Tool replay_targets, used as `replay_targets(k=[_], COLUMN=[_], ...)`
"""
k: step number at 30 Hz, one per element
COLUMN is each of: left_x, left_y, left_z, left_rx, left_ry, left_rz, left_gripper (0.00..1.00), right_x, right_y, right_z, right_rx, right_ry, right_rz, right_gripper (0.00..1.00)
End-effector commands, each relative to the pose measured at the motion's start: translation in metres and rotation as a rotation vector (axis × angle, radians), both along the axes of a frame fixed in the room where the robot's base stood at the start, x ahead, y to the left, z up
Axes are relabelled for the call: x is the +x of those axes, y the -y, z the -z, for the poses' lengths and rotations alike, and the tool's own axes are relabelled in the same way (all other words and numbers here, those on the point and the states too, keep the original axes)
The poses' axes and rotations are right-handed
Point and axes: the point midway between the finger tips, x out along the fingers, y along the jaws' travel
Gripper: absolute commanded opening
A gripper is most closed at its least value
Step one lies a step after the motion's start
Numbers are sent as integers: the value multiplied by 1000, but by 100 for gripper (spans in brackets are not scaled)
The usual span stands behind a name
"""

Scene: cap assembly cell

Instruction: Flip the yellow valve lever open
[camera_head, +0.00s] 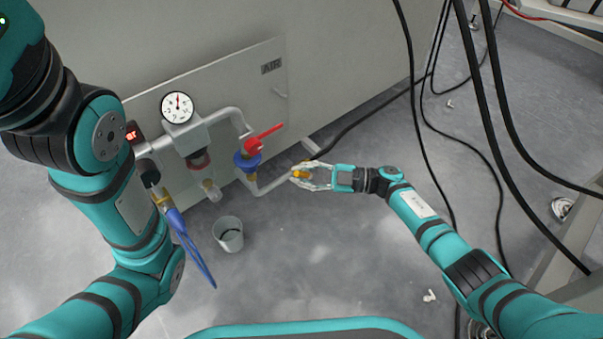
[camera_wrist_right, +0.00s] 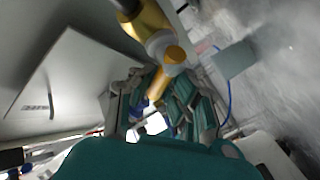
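The yellow valve (camera_head: 302,173) sits at the end of the grey pipe, low beside the panel in the head view. In the right wrist view its yellow body (camera_wrist_right: 149,27) is at the top, and its yellow lever (camera_wrist_right: 157,86) reaches down between my fingers. My right gripper (camera_head: 303,176) is at the valve, with its fingers spread around it. In the wrist view the gripper (camera_wrist_right: 163,97) has a finger on each side of the lever, with visible gaps; any contact is unclear.
A red lever on a blue valve (camera_head: 250,156) stands left of the yellow valve. A gauge (camera_head: 178,106) and pipes are on the panel (camera_head: 240,75). A grey bucket (camera_head: 228,234) stands on the floor. Black cables (camera_head: 413,80) hang at the right.

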Motion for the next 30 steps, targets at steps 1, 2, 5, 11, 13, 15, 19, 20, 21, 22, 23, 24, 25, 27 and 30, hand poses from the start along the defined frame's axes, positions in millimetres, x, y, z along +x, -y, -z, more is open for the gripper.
replay_targets(k=[1, 2, 5, 11, 13, 15, 19, 20, 21, 22, 23, 24, 25, 27, 30], left_x=[0, 0, 0, 1, 1, 1, 0, 0, 0, 0, 0, 0, 0, 0, 0], left_y=[0, 0, 0, 0, 0, 0, 0, 0, 0, 0, 0, 0, 0, 0, 0], left_z=[0, 0, 0, -11, -22, -31, -39, -40, -40, -39, -39, -38, -38, -38, -38], left_rx=[0, 0, 0, 0, 0, 0, 0, 0, -1, -1, -1, -1, -1, 0, 0], left_ry=[0, 0, 0, -2, -3, -3, 0, 0, 1, 1, 1, 1, 1, 0, 0], left_rz=[0, 0, 0, 0, 0, 0, -1, -1, -1, -1, -1, -1, -1, -1, -1], left_gripper=[0, 0, 0, 0, 0, 0, 0, 0, 0, 0, 0, 0, 0, 0, 0], right_x=[0, 0, 0, 0, -1, -2, -2, -2, -3, -2, -2, -2, -2, -2, -2], right_y=[0, 0, 0, 0, -1, -2, -3, -3, -3, -3, -3, -3, -3, -3, -3], right_z=[0, 0, 0, -3, -4, -2, 3, 4, 6, 7, 7, 8, 8, 8, 8], right_rx=[-1, -1, 0, -36, -83, -131, -190, -197, -202, -204, -205, -204, -204, -204, -203], right_ry=[0, 0, 0, 23, 56, 89, 134, 140, 144, 146, 146, 147, 147, 147, 146], right_rz=[1, 1, 1, 2, 2, 2, 3, 3, 3, 3, 2, 3, 3, 3, 3], right_gripper=[0, 0, 0, 0, 0, 0, 0, 0, 0, 0, 0, 0, 0, 0, 13])
